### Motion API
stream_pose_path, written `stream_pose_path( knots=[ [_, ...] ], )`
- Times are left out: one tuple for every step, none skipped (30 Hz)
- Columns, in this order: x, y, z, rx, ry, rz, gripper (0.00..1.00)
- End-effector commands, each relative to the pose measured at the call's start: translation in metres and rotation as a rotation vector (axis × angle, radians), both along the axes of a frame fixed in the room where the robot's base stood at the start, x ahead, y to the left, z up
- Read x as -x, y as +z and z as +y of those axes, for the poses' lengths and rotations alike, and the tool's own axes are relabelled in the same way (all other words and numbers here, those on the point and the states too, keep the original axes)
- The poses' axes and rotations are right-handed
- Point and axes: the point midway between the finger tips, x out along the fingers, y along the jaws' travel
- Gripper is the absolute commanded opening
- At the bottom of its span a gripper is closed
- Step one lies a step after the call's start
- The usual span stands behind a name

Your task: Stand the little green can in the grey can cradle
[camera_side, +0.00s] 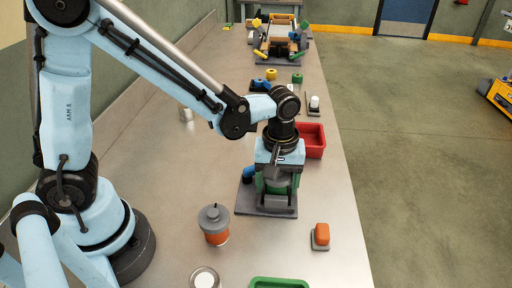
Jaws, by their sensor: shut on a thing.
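My gripper (279,178) points down over a dark grey base plate (244,199) near the middle of the bench. It is shut on the little green can (262,186), which shows only in part beside and behind the fingers. A grey block (277,202), which looks like the can cradle, stands on the plate at the near side of the can. I cannot tell whether the can touches the cradle or hangs just above it. A blue part (249,173) shows at the left of the plate.
A red bin (311,141) stands behind right. A green tray (279,283) lies at the near edge. Blue, yellow and green pieces sit farther back.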

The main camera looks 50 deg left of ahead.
Motion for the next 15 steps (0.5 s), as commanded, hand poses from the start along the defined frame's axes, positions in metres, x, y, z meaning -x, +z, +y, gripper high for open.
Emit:
stream_pose_path(
  knots=[
    [0.0000,0.0000,0.0000,0.000,0.000,0.000,0.32],
    [0.0000,0.0000,0.0000,0.000,0.000,0.000,0.32],
    [0.0000,0.0001,0.0000,0.000,0.000,0.000,0.32],
    [0.0000,0.0001,0.0000,0.000,0.000,0.000,0.32],
    [0.0000,0.0001,0.0000,0.000,0.000,0.000,0.32],
    [0.0000,0.0000,0.0000,0.000,0.000,0.000,0.32],
    [0.0000,0.0000,0.0000,0.000,0.000,0.000,0.32],
    [0.0000,-0.0002,0.0000,0.000,0.000,0.000,0.32],
    [0.0000,-0.0005,0.0000,0.000,0.000,0.000,0.32],
    [-0.0001,-0.0008,-0.0001,0.000,0.000,0.000,0.32],
    [-0.0001,-0.0012,-0.0001,0.000,0.000,0.000,0.32],
    [-0.0001,-0.0020,-0.0001,0.000,0.000,0.000,0.32],
    [-0.0001,-0.0026,-0.0001,0.000,0.000,0.000,0.32],
    [-0.0001,-0.0032,-0.0001,0.000,0.000,0.000,0.32],
    [-0.0001,-0.0041,-0.0001,0.000,0.000,0.000,0.32]
  ],
)
